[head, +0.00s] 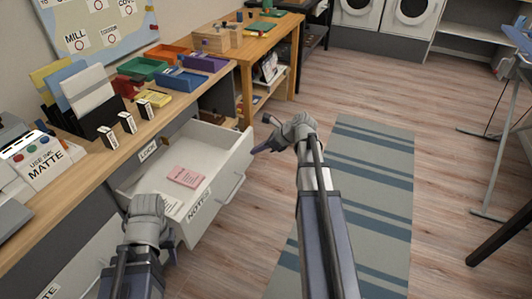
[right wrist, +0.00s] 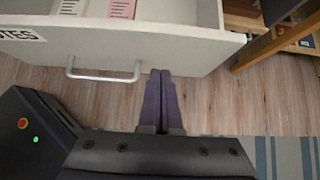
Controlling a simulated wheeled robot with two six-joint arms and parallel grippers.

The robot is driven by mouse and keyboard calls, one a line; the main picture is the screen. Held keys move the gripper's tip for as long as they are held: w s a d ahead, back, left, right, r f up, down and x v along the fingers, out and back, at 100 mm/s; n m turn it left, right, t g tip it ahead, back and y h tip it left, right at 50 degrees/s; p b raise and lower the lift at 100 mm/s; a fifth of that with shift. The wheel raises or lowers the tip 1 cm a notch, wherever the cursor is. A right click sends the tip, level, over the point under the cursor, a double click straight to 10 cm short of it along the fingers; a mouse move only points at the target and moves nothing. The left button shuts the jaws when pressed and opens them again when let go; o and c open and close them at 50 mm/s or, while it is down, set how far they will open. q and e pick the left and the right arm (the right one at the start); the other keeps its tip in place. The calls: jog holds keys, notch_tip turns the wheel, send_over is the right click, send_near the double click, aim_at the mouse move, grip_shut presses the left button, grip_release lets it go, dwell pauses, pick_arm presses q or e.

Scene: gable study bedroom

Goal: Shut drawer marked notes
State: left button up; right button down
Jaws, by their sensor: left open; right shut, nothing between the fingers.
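The drawer marked NOTES (head: 238,158) is pulled out from under the wooden desk, with a pink booklet (head: 187,177) and a white one inside. Its label (head: 199,204) is on the front, beside a bar handle (head: 233,188). The drawer front (right wrist: 195,55) and handle (right wrist: 103,77) also show in the right wrist view. My right gripper (head: 262,147) is shut and empty near the handle's far end; in the wrist view its fingertips (right wrist: 160,72) lie close to the front's lower edge. Contact cannot be told. My left gripper (head: 147,212) is near the drawer's near end, fingertips hidden.
A wooden table (head: 255,48) stands beyond. A striped rug (head: 365,170) and open floor lie to the right.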

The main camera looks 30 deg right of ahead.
aim_at(239, 151)
jog(key=w, duration=0.1)
jog(key=w+a, duration=0.2)
jog(key=shift+f, duration=0.25)
pick_arm(q)
jog(key=shift+f, duration=0.25)
pick_arm(e)
jog(key=shift+w+a, duration=0.4)
jog(key=w+a, duration=1.3)
jog(key=w, duration=0.4)
jog(key=shift+w+a, duration=0.3)
jog(key=shift+a, duration=0.1)
pick_arm(q)
notch_tip(239, 151, up, 7)
jog(key=p, duration=0.7)
pick_arm(e)
jog(key=s+d+f+v, duration=0.1)
jog(key=f+v, duration=0.1)
jog(key=v, duration=1.1)
jog(key=shift+s, duration=0.3)
jog(key=shift+d+f, duration=0.1)
jog(key=shift+f, duration=0.05)
